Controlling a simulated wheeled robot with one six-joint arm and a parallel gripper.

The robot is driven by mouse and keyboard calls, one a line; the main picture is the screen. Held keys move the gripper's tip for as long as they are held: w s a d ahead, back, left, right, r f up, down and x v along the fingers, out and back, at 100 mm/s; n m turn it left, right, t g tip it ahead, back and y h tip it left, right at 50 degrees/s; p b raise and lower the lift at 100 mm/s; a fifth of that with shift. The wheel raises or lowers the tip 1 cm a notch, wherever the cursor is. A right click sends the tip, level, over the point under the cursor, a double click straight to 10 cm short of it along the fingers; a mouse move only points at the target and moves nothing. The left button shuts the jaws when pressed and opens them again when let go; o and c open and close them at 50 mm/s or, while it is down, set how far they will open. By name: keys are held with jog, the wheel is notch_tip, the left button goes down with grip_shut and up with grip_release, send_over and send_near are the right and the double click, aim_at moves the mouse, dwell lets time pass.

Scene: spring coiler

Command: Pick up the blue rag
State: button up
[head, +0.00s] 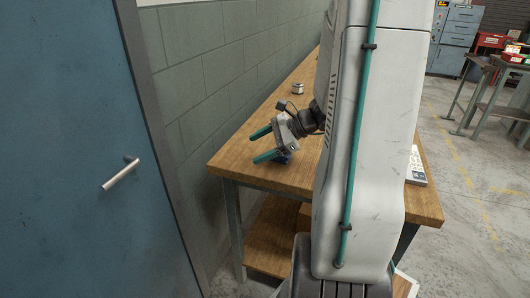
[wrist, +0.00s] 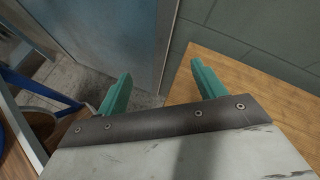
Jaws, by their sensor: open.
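A small dark blue patch (head: 283,158), which may be the blue rag, shows on the wooden workbench (head: 232,160) just below my gripper (head: 255,148). Most of it is hidden by the gripper, so I cannot tell its shape. My gripper's two teal fingers are apart, with nothing visible between them. They point left over the bench's near left end, toward the wall. In the wrist view the open fingers (wrist: 160,72) show against the blue door and floor, and no rag is clear between them.
A blue door (head: 65,150) with a pale handle (head: 121,174) stands at left, beside a grey block wall (head: 215,65). A small can (head: 298,88) stands farther back on the bench. A pale keypad-like object (head: 416,166) lies at the bench's right edge. Open floor (head: 460,220) lies right.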

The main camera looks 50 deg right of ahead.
jog(key=s+d+f+m+t+h, duration=0.1)
jog(key=d+f+m, duration=0.1)
jog(key=d, duration=0.3)
jog(key=s+d+f+m+t+h, duration=0.1)
jog(key=d+f+m+h, duration=0.1)
jog(key=d+f+m, duration=0.1)
jog(key=s+d+f+m+t+h, duration=0.1)
jog(key=d+f+m+t, duration=0.1)
jog(key=d+m, duration=0.2)
jog(key=shift+s+d+f+h, duration=0.1)
jog(key=shift+s+d, duration=0.05)
jog(key=shift+d, duration=0.35)
jog(key=shift+s+d+f+h, duration=0.1)
jog(key=shift+d+f, duration=0.05)
jog(key=shift+d, duration=0.35)
jog(key=shift+s+d+f+h, duration=0.1)
jog(key=shift+s+d, duration=0.05)
jog(key=shift+d, duration=0.35)
jog(key=x, duration=0.6)
jog(key=shift+w+a, duration=0.1)
jog(key=shift+w, duration=0.1)
jog(key=shift+w+a+f+m, duration=0.1)
jog(key=shift+w+f+m, duration=0.15)
jog(key=shift+w, duration=0.25)
jog(key=shift+r, duration=0.1)
jog(key=c, duration=1.1)
